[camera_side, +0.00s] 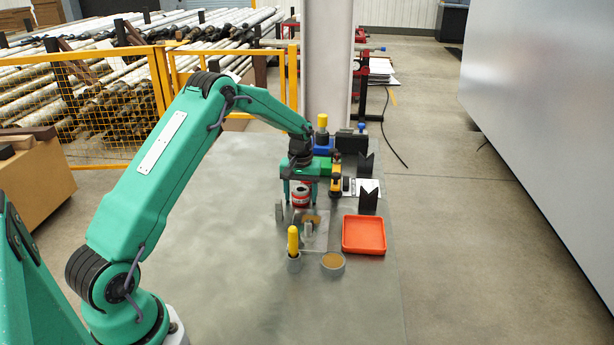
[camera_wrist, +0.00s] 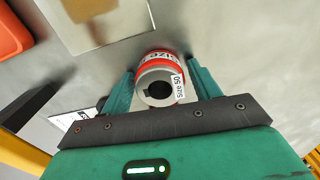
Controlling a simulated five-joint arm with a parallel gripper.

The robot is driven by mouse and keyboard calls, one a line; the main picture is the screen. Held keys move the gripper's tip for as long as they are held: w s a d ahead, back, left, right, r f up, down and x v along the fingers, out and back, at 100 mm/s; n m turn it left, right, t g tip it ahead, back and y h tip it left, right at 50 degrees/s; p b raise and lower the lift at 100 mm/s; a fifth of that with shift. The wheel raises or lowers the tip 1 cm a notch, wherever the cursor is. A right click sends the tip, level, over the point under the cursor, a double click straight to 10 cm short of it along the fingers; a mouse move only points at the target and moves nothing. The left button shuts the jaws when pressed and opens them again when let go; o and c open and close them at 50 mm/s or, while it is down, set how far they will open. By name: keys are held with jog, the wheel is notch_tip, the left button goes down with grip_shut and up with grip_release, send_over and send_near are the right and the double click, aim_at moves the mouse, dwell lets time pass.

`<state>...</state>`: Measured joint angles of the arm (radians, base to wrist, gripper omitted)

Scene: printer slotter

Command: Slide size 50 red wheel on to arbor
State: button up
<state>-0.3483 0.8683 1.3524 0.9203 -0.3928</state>
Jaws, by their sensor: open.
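The red and white wheel (camera_side: 300,196) stands below my gripper (camera_side: 300,194) in the side view. In the wrist view the wheel (camera_wrist: 155,70) shows its dark round bore and a white "Size 50" label. The two green fingers of my gripper (camera_wrist: 161,84) are on either side of the wheel, open, with a narrow gap visible at least on the right. A small upright grey metal post (camera_side: 308,230) stands on a light plate in front of the wheel. I cannot tell whether this post is the arbor.
An orange-red tray (camera_side: 364,248) lies to the right. A yellow-handled tool in a grey cup (camera_side: 294,264) and a round brown-filled dish (camera_side: 333,268) stand in front. Black notched blocks (camera_side: 368,200) stand behind the tray. A grey disc (camera_side: 279,212) stands left of the wheel. The left tabletop is clear.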

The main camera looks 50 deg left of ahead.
jog(key=c, duration=0.8)
jog(key=shift+r, duration=0.15)
jog(key=shift+r, duration=2.35)
jog(key=o, duration=0.3)
jog(key=shift+c, duration=1.3)
